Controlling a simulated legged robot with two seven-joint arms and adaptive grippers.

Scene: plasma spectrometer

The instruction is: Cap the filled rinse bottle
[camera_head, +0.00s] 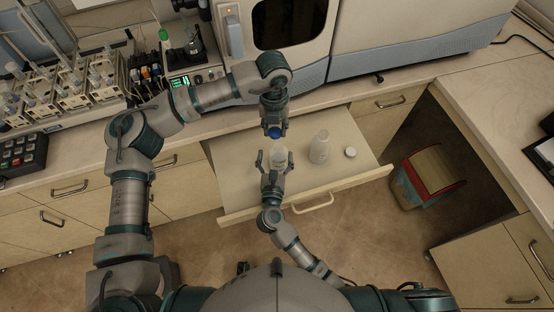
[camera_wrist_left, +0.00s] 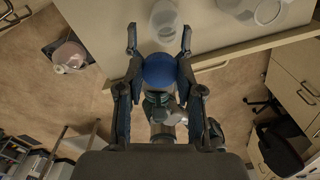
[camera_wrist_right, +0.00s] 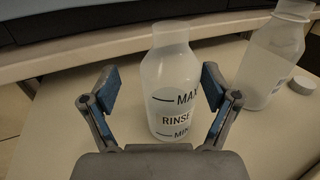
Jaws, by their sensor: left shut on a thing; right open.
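The rinse bottle (camera_wrist_right: 172,75), translucent with a printed "RINSE" label and MAX and MIN marks, stands upright and uncapped on the drawer top. It also shows in the head view (camera_head: 279,157). My right gripper (camera_wrist_right: 162,90) is open, with its fingers on either side of the bottle and gaps visible. My left gripper (camera_head: 275,128) is shut on a round blue cap (camera_wrist_left: 160,71) and holds it near the bottle, apart from its mouth. In the left wrist view, a translucent bottle (camera_wrist_left: 165,20) shows beyond the cap. The liquid level is hard to make out.
A second translucent bottle (camera_head: 319,148) stands right of the rinse bottle, with a white cap (camera_head: 350,152) lying beside it. The open drawer (camera_head: 225,155) has a raised front. A large instrument (camera_head: 400,35) stands behind on the counter. A bin (camera_head: 428,175) stands on the floor at right.

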